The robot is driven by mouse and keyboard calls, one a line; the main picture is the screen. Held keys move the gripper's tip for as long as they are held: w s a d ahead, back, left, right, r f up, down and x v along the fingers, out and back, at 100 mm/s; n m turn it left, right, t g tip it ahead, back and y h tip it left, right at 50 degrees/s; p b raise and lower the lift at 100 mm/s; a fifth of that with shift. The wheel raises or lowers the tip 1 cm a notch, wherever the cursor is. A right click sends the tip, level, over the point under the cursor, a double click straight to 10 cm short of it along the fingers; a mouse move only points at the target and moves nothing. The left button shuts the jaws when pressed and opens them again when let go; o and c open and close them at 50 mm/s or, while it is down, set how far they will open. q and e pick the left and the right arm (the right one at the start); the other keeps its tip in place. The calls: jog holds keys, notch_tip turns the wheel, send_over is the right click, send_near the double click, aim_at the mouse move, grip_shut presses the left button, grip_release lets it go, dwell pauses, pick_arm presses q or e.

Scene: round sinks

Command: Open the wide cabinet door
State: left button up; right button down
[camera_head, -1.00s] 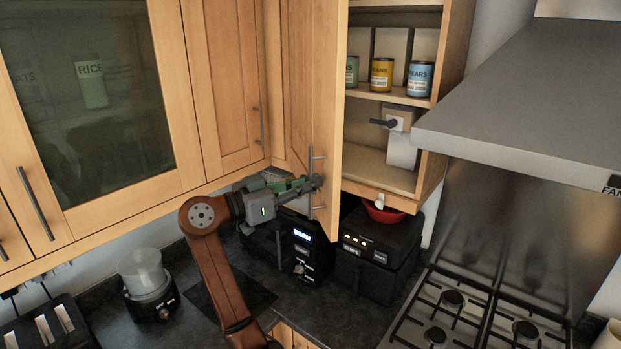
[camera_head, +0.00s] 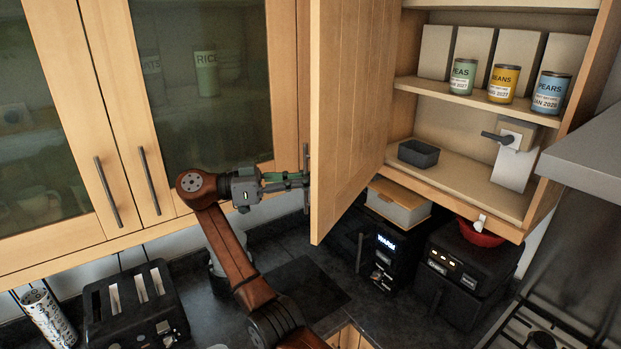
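The wide cabinet door (camera_head: 352,110) is a light wooden panel standing open, swung out to the left of its cabinet. Its metal bar handle (camera_head: 306,165) shows on the door's left side. My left gripper (camera_head: 298,180) is at this handle, with its fingers around or against it; I cannot tell how firmly they are closed. The open cabinet (camera_head: 455,158) shows its shelves, with tins of peas (camera_head: 463,76), beans (camera_head: 503,84) and pears (camera_head: 549,92) on one of them. My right gripper is not in view.
Glass-fronted cabinet doors (camera_head: 205,85) stand behind and left of my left arm. A range hood (camera_head: 590,150) juts out at the right. Below are a toaster (camera_head: 135,305), black appliances (camera_head: 465,262) and a red bowl (camera_head: 480,234). A small dark tray (camera_head: 418,153) sits inside the cabinet.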

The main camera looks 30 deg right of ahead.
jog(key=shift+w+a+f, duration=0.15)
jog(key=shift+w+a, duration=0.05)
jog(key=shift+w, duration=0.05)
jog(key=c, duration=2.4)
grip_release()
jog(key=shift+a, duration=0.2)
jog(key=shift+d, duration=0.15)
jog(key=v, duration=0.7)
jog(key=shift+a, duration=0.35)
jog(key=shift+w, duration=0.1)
